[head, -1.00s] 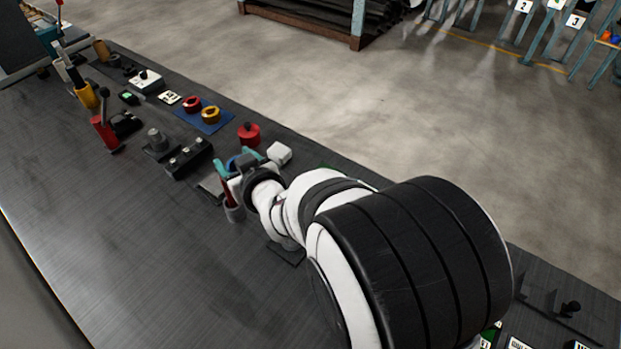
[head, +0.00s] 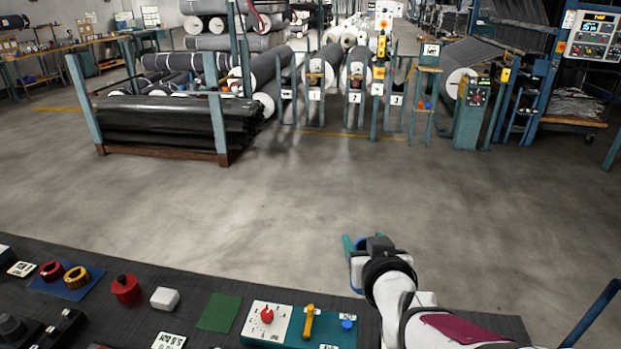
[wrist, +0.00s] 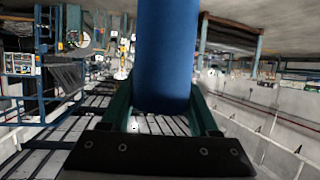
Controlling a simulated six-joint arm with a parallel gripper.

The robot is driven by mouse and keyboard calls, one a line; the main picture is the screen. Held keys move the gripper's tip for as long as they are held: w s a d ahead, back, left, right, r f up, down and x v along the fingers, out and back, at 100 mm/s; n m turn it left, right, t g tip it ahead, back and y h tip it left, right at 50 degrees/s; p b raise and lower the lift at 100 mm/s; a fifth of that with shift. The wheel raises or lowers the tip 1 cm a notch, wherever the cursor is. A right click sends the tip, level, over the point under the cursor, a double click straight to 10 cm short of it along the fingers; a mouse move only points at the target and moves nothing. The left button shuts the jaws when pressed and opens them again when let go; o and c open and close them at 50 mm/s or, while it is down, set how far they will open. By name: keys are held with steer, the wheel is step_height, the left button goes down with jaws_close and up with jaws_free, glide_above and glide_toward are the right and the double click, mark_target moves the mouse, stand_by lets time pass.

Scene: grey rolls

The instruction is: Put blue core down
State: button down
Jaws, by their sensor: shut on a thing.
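My gripper (head: 366,246) is at the lower right of the head view, with its teal fingers beyond the bench's far edge in the picture. In the wrist view it is shut on the blue core (wrist: 166,60), a smooth blue cylinder between the two teal fingers. The core runs up out of the top of that view, so its far end is hidden. In the head view the core is mostly hidden by the gripper and wrist, with only small blue patches showing.
The dark bench (head: 110,260) carries a red knobbed piece (head: 126,289), a white block (head: 165,298), a green square (head: 219,312), and a panel with a red knob (head: 267,315) and yellow lever (head: 309,320). Open floor lies behind; numbered roll stands (head: 316,95) are farther back.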

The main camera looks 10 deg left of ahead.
steer(key=w+a+f+n+g+y, duration=0.1)
steer(key=w+a+f+n+y, duration=0.1)
steer(key=w+a+f, duration=0.35)
steer(key=w+a+f+n+y, duration=0.2)
steer(key=w+a, duration=0.1)
steer(key=a, duration=0.5)
steer(key=s+a+f+g+y, duration=0.1)
steer(key=a+f, duration=0.4)
steer(key=a, duration=0.2)
steer(key=s+a+f+n, duration=0.1)
steer(key=a+f, duration=0.5)
steer(key=a, duration=0.1)
steer(key=s+a+f+n+g+y, duration=0.1)
steer(key=a+f, duration=0.5)
steer(key=a, duration=0.2)
steer(key=shift+s+f+g+y, duration=0.25)
steer(key=shift+s+g+y, duration=0.05)
steer(key=shift+s, duration=0.05)
steer(key=shift+f, duration=0.15)
steer(key=shift+c, duration=0.7)
jaws_free()
